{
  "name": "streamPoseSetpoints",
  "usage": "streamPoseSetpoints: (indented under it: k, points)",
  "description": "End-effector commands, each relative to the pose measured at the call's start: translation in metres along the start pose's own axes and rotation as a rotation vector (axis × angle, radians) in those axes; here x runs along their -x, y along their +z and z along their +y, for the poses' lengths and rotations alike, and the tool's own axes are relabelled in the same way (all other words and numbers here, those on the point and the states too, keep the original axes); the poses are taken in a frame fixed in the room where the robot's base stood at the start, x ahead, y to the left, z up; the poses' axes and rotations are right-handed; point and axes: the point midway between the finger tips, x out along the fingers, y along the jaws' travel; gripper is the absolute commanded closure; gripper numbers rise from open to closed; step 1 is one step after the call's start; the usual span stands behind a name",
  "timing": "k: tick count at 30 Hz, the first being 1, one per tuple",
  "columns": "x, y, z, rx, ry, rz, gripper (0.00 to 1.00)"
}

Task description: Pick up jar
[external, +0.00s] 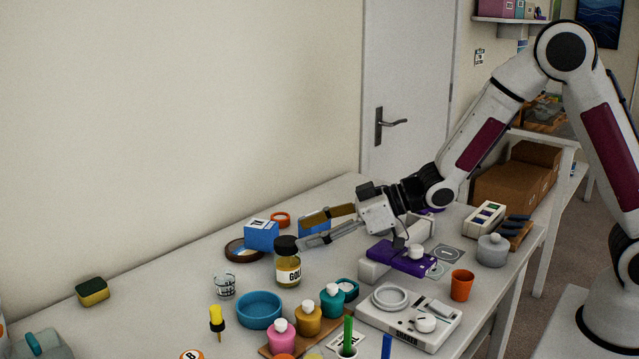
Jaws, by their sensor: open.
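The jar (288,272) stands upright on the table, with a black lid, yellowish contents and a white label reading "GOL", the rest of the word turned out of sight. My gripper (304,231) comes in from the right, tilted sideways, with its fingers pointing left toward the jar's lid. The fingers are apart, one brown-looking and higher, one grey and lower. The lower fingertip appears close to the lid; I cannot tell whether it touches. Nothing is held between the fingers.
A blue box (262,236) and a dark round dish (240,251) stand behind the jar. A glass beaker (224,286) and a blue bowl (259,310) are left and in front. The table's left part is clearer.

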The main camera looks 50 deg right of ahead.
Motion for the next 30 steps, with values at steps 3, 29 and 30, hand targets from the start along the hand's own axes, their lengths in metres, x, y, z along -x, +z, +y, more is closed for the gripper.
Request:
streamPoseSetpoints:
  k: [3, 29, 30]
  points:
    - [-0.006, 0.003, -0.006, -0.001, -0.021, 0.01, 0.46]
    - [-0.029, 0.003, -0.009, -0.001, -0.027, 0.013, 0.46]
    - [-0.033, 0.003, -0.009, -0.001, -0.027, 0.013, 0.46]
